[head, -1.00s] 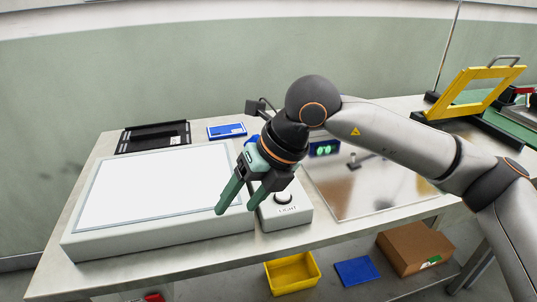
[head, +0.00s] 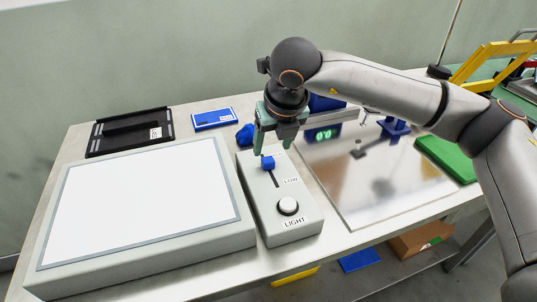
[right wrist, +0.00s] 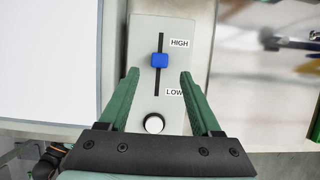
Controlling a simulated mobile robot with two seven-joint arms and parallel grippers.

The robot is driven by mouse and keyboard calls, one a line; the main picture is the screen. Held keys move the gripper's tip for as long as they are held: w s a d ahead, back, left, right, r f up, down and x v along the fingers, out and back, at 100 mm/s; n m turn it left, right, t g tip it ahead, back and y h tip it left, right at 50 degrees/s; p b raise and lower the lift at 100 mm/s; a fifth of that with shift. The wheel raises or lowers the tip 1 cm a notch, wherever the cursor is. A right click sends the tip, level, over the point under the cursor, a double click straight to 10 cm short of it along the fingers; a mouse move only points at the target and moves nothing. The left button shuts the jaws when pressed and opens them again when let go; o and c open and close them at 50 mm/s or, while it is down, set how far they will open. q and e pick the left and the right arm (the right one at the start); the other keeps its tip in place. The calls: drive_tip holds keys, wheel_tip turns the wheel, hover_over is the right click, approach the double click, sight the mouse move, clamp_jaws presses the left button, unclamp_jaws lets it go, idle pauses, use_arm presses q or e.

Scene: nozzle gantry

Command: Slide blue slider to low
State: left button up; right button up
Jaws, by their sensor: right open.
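The blue slider (head: 268,163) sits on a slot in a light grey control box (head: 292,230). In the right wrist view the slider (right wrist: 159,60) is near the middle of the slot, between the HIGH label (right wrist: 179,43) and the LOW label (right wrist: 174,92). My right gripper (head: 271,150) points down over the box, close to the slider. It is open, and in the right wrist view its green fingertips (right wrist: 160,74) lie left and right of the slot, just on the LOW side of the slider, with gaps. My left gripper is not in view.
A white round LIGHT button (head: 288,206) stands on the box beyond the LOW end. A white light panel (head: 142,205) lies to the left and a shiny metal plate (head: 375,190) to the right. A blue lump (head: 245,134) sits behind the box.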

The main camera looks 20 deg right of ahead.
sight(269, 160)
drive_tip(key=x, duration=0.6)
drive_tip(key=shift+w, duration=0.1)
drive_tip(key=shift+c, duration=0.2)
clamp_jaws()
idle(1.1)
